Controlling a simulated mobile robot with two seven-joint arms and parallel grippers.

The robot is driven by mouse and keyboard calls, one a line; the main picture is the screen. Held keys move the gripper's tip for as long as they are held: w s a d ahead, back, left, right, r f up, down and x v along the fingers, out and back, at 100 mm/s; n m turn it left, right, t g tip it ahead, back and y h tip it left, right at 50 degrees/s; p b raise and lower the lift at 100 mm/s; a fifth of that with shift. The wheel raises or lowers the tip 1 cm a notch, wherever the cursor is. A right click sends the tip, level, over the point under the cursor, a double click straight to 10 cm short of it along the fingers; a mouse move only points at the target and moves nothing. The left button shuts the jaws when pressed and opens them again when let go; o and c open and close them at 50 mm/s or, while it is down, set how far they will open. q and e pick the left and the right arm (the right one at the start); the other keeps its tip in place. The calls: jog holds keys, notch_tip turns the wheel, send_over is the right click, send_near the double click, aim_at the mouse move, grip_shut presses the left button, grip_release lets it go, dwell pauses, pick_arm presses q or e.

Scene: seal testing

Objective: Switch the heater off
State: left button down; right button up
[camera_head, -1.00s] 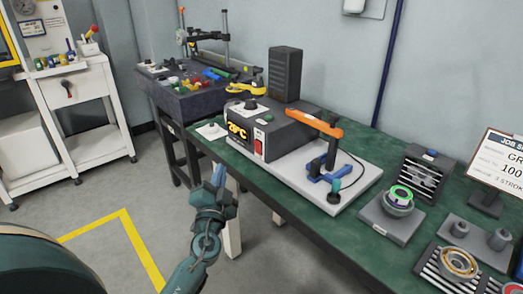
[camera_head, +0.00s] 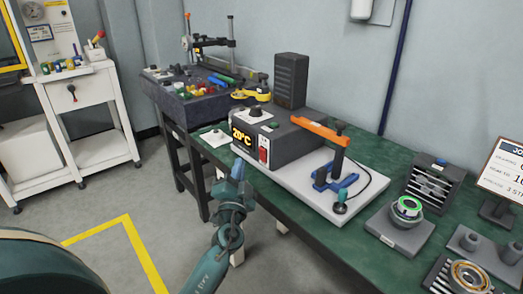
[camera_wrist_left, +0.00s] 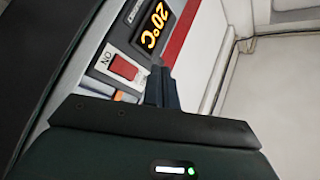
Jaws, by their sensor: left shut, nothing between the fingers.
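The heater (camera_head: 290,140) is a dark box on the bench, with a lit orange display (camera_head: 241,134) reading 20°C and a red rocker switch (camera_head: 263,155) on its front. In the left wrist view the red switch (camera_wrist_left: 123,68) sits beside the label ON, below the display (camera_wrist_left: 156,25). My left gripper (camera_head: 238,170) is shut and empty, in front of the heater, left of and a little below the switch in the head view. In the left wrist view its fingertips (camera_wrist_left: 162,80) are close to the switch, with no contact visible. My right gripper is not in view.
A white plate (camera_head: 290,186) beside the heater carries an orange-handled clamp (camera_head: 320,132). A fixture with a green ring (camera_head: 406,208) is further right on the green bench (camera_head: 320,235). The floor at left is clear.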

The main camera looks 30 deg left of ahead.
aim_at(262, 155)
pick_arm(q)
jog(key=w, duration=0.1)
jog(key=w+d, duration=0.1)
jog(key=w+b, duration=0.1)
jog(key=shift+w+d+r, duration=0.15)
jog(key=shift+w+d, duration=0.2)
jog(key=shift+w, duration=0.05)
jog(key=shift+w+r, duration=0.1)
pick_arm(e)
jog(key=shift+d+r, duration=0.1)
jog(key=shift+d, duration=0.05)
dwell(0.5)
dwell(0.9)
pick_arm(q)
jog(key=shift+w+d+b, duration=0.2)
jog(key=shift+w+b, duration=0.2)
jog(key=shift+b, duration=0.05)
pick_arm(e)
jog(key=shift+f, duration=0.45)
pick_arm(q)
jog(key=shift+w+d, duration=0.1)
jog(key=shift+w, duration=0.15)
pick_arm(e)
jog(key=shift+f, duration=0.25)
pick_arm(q)
jog(key=shift+s, duration=0.1)
